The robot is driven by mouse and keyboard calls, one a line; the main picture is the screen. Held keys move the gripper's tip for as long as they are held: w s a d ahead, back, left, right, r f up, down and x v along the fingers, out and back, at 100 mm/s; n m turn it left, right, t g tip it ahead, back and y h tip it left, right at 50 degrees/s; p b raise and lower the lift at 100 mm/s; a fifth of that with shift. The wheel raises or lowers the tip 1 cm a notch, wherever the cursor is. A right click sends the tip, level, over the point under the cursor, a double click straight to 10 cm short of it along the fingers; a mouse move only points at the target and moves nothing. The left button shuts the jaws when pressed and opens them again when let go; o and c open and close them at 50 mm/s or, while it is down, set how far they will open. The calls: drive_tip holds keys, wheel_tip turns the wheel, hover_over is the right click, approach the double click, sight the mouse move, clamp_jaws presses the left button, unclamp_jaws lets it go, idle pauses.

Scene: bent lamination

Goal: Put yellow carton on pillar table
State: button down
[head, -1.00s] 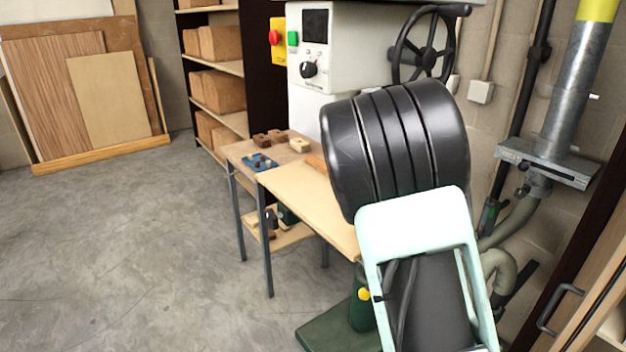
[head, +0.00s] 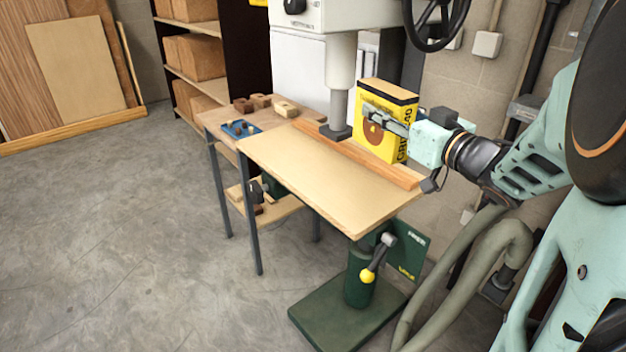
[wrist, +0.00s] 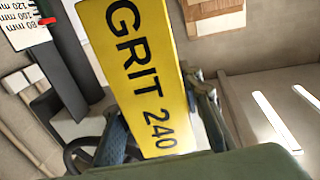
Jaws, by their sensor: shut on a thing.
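The yellow carton (head: 386,122) has a black top band and the text "GRIT 240". It is upright near the back right of the drill press table. My gripper (head: 389,121) is shut on it from the right, with a finger across its broad front face. In the wrist view the carton (wrist: 145,75) fills the middle between the fingers. The pillar table (head: 315,180) is a flat, light wood board with an orange-brown fence (head: 360,155) along its back. The carton's lower edge is at the fence; I cannot tell whether it touches.
The drill spindle (head: 338,105) comes down just left of the carton. A wooden side bench (head: 215,118) with a blue tray (head: 240,129) and wooden blocks adjoins the table's left. The board's front is clear. A lever with a yellow knob (head: 367,276) sits below.

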sight(399, 141)
drive_tip(key=s+d+f+b, duration=0.1)
drive_tip(key=s+b, duration=0.1)
drive_tip(key=s+d+f+n+g+y+b, duration=0.1)
drive_tip(key=s, duration=0.2)
drive_tip(key=s+d+f+y+b, duration=0.1)
drive_tip(key=s+b, duration=0.1)
drive_tip(key=shift+s+f+n+b, duration=0.1)
drive_tip(key=shift+s+n+b, duration=0.25)
drive_tip(key=shift+n, duration=0.05)
drive_tip(key=shift+a+f, duration=0.15)
drive_tip(key=w+a+f, duration=0.1)
drive_tip(key=w, duration=0.1)
drive_tip(key=w+a+f, duration=0.1)
drive_tip(key=w, duration=0.1)
drive_tip(key=w+a+f+b, duration=0.1)
drive_tip(key=w+a, duration=0.1)
drive_tip(key=shift+w+f, duration=0.2)
drive_tip(key=shift+f, duration=0.05)
drive_tip(key=w+a+f, duration=0.1)
drive_tip(key=f, duration=0.2)
drive_tip(key=w+a+f+b, duration=0.1)
drive_tip(key=w+f, duration=0.1)
drive_tip(key=f, duration=0.1)
drive_tip(key=w+a+f+b, duration=0.1)
drive_tip(key=w+f, duration=0.1)
drive_tip(key=shift+w+f, duration=0.2)
drive_tip(key=shift+f, duration=0.35)
